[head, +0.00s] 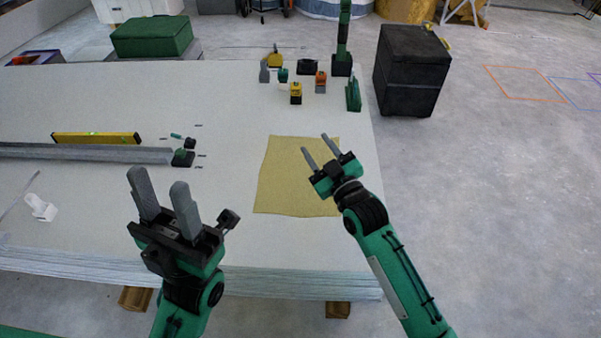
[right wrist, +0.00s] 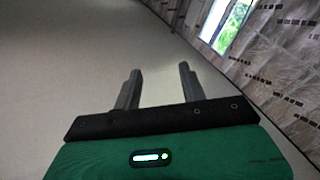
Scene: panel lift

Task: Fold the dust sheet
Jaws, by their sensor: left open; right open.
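The dust sheet (head: 285,180) is a tan, roughly square cloth lying flat on the right part of the pale panel stack (head: 80,95) in the head view. My right gripper (head: 317,144) is open and empty, over the sheet's right side; it hides part of that edge. My left gripper (head: 161,186) is open and empty, to the left of the sheet and near the front of the stack. The right wrist view shows the open fingers of my right gripper (right wrist: 157,88) with nothing between them; the sheet cannot be made out there.
A yellow spirit level (head: 96,138) and a grey metal rail (head: 85,153) lie at the left. Small tools, including a yellow block (head: 296,93), stand at the back right. A dark box (head: 411,70) stands on the floor beyond the right edge.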

